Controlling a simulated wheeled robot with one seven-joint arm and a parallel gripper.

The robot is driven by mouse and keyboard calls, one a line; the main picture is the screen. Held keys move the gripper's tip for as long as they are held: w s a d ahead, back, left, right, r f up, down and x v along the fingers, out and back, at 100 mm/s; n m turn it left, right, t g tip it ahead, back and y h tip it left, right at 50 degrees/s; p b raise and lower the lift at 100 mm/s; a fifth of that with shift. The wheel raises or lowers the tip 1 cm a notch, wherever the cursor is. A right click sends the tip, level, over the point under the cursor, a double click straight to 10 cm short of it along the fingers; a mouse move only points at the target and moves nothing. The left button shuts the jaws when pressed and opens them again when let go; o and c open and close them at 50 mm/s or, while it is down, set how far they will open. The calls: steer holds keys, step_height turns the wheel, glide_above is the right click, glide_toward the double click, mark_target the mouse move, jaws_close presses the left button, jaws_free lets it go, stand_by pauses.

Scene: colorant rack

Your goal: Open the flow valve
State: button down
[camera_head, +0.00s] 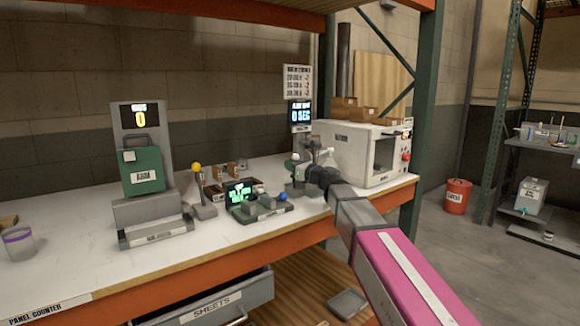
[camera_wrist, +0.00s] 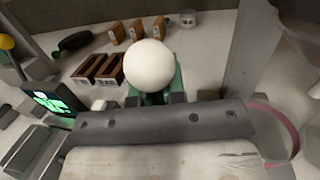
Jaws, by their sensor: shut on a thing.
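A white ball knob (camera_wrist: 150,66) stands in the middle of the wrist view, right at my gripper (camera_wrist: 152,98). My gripper is shut on the white-knobbed lever, apparently just below the ball; the stem is mostly hidden. Green metal shows behind the ball. In the head view my gripper (camera_head: 312,172) is at the back right of the counter, in front of the white oven-like box, and the lever is largely covered by my wrist. No label that reads as a flow valve is legible.
A yellow-knobbed lever (camera_head: 196,168), a green-screen device (camera_head: 240,194) and a blue knob (camera_head: 283,196) stand to the left. A green canister (camera_head: 143,172) sits on a scale. The white box (camera_head: 355,150) is close at right. The counter's left part (camera_head: 75,235) is mostly clear.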

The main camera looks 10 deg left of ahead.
steer(key=shift+s+d+r+n+t+y, duration=0.25)
steer(key=shift+s+d+y, duration=0.2)
steer(key=shift+y, duration=0.35)
steer(key=shift+s+d+n+t+y, duration=0.15)
steer(key=shift+s+d+t+y, duration=0.3)
steer(key=shift+y, duration=0.35)
steer(key=shift+d, duration=0.1)
steer(key=c, duration=1.2)
jaws_free()
steer(key=shift+r, duration=0.1)
steer(key=shift+s+d+f, duration=0.1)
steer(key=shift+d+f, duration=0.15)
steer(key=v, duration=1)
steer(key=shift+d, duration=0.15)
